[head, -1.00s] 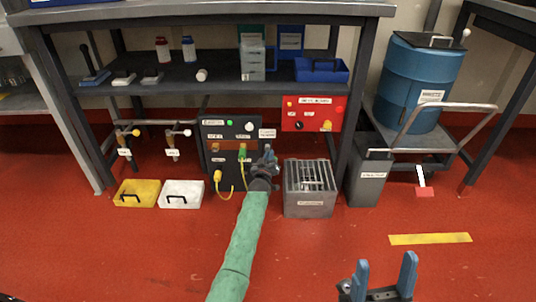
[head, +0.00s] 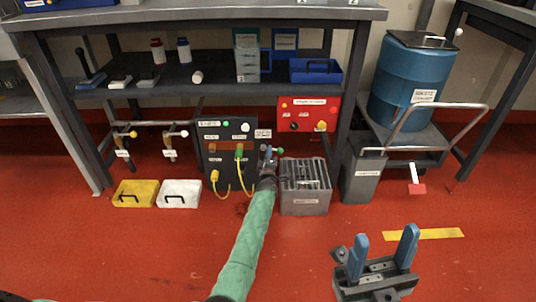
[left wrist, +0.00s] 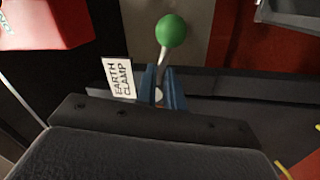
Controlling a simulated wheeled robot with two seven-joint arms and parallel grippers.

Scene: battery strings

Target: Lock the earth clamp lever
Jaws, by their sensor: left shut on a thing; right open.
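The earth clamp lever has a green ball knob (left wrist: 171,30) on a thin metal stem, seen in the left wrist view beside a white label (left wrist: 118,78) reading EARTH CLAMP. My left gripper (left wrist: 160,90) has its blue fingers closed around the stem below the knob; the stem's lower end is partly hidden between them. In the head view my left gripper (head: 270,154) is at the right edge of the black panel (head: 222,135), with the green knob (head: 281,150) just right of its fingertips. My right gripper (head: 386,250) is open and empty above the floor at front right.
A grey slatted crate (head: 304,204) stands right of my left gripper, below a red box (head: 308,112). A yellow tray (head: 134,203) and a white tray (head: 180,203) lie on the floor at left.

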